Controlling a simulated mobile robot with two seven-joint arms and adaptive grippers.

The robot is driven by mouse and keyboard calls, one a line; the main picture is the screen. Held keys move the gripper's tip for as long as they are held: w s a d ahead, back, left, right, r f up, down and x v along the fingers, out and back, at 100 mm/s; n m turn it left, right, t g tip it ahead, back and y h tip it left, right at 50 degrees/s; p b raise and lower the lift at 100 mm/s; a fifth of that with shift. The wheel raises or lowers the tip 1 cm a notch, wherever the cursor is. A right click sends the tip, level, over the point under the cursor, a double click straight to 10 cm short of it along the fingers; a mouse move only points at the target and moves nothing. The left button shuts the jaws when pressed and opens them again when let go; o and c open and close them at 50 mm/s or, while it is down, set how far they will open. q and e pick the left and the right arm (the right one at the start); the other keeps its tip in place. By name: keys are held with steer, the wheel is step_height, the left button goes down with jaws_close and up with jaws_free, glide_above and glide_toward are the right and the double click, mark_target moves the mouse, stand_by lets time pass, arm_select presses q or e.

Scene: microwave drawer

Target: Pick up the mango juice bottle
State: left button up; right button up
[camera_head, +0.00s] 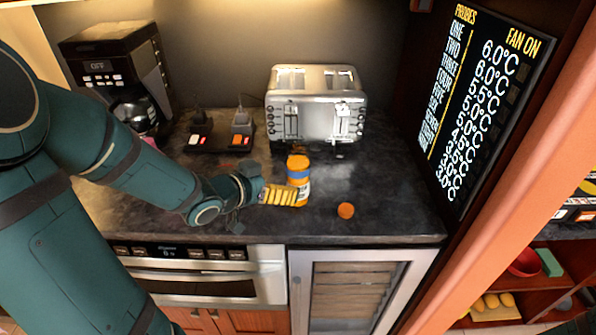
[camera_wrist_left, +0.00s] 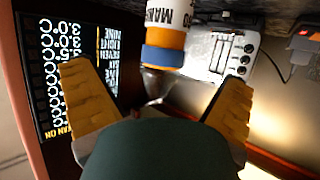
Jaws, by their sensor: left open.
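My left gripper (camera_head: 282,195) is beside the bottle, coming from the left. In the wrist view its two yellow fingers (camera_wrist_left: 158,95) are spread wide with nothing held between them, and the bottle lies beyond the tips. In the head view the fingers overlap the bottle's left side; contact cannot be told. My right gripper is not in view.
A silver toaster (camera_head: 316,104) stands behind the bottle. A small orange round object (camera_head: 346,210) lies to its right. A coffee maker (camera_head: 118,75) and a dark device with coloured switches (camera_head: 222,140) are at the back left. A display panel (camera_head: 485,95) rises at the right.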

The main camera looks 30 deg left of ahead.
mark_target(289, 175)
arm_select(q)
steer(key=b+x, duration=0.1)
steer(key=x, duration=0.1)
steer(key=shift+w+f, duration=0.25)
steer(key=shift+w+d+f, duration=0.1)
steer(key=shift+w+d, duration=0.05)
steer(key=shift+w, duration=0.35)
steer(key=x, duration=0.2)
steer(key=b+x, duration=0.1)
steer(key=x, duration=0.1)
steer(key=shift+w+a+f, duration=0.1)
steer(key=shift+a+f, duration=0.05)
steer(key=shift+a, duration=0.2)
steer(key=shift+w+d, duration=0.1)
steer(key=shift+w, duration=0.3)
steer(key=c, duration=1.4)
